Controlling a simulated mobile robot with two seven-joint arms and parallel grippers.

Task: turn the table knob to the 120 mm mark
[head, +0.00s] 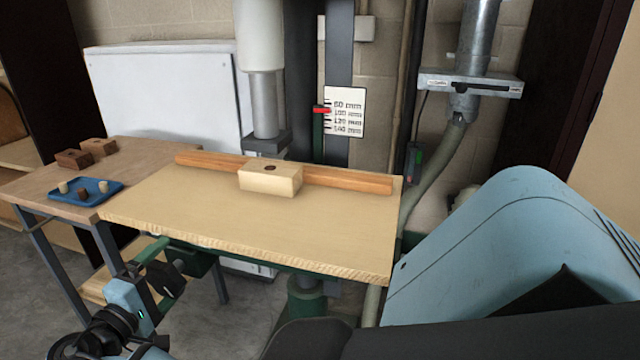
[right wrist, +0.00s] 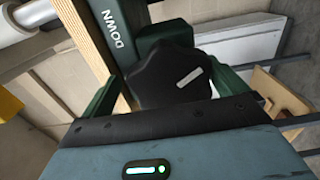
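The black table knob (right wrist: 168,78) has a white line on its face. In the right wrist view it sits between the two green fingers of my right gripper (right wrist: 168,84). The fingers are spread on either side of it; firm contact is not clear. In the head view my right gripper (head: 158,268) is at the knob (head: 166,280), below the table's front left edge. The scale plate (head: 346,112) lists 100, 120 and 140 mm below a top mark. The red pointer (head: 321,109) is near the 100 mm label, slightly above it. My left gripper is out of view.
The wooden table (head: 250,226) carries a fence (head: 345,178) and a pale block (head: 270,178) with a hole. A side bench (head: 40,190) at left holds a blue tray (head: 86,199) with small plugs. "DOWN" is printed on a green part (right wrist: 110,35) beside the knob.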

